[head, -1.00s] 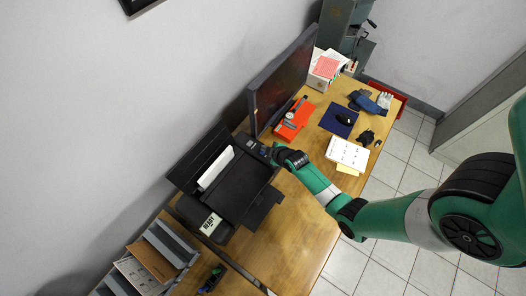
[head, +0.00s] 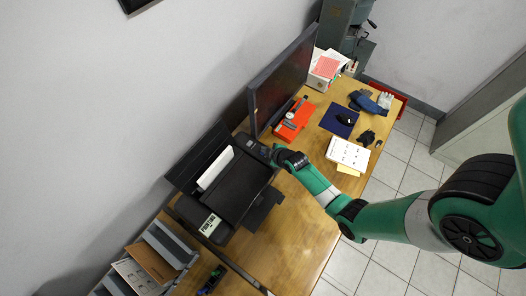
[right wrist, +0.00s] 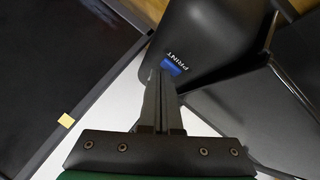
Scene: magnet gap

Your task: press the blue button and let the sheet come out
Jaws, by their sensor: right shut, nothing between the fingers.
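The black printer (head: 243,187) stands on the desk with white paper (head: 215,168) in its rear feed. A white sign (head: 209,224) on its near end appears to read "PRINTING". The blue button (right wrist: 174,67), marked PRINT, shows on the printer's dark panel in the right wrist view. My right gripper (right wrist: 160,76) is shut and empty, its fingertips at the lower edge of the button; contact is hard to tell. In the head view the right gripper (head: 270,152) is at the printer's far end. No sheet shows on the front output tray (head: 262,209). My left gripper is not in view.
A monitor (head: 283,80) stands just beyond the printer. Grey letter trays (head: 172,243) are at the near left. A white card (head: 348,153), a blue mat (head: 333,122) and an orange-red item (head: 300,128) lie on the desk. The desk in front of the printer is bare.

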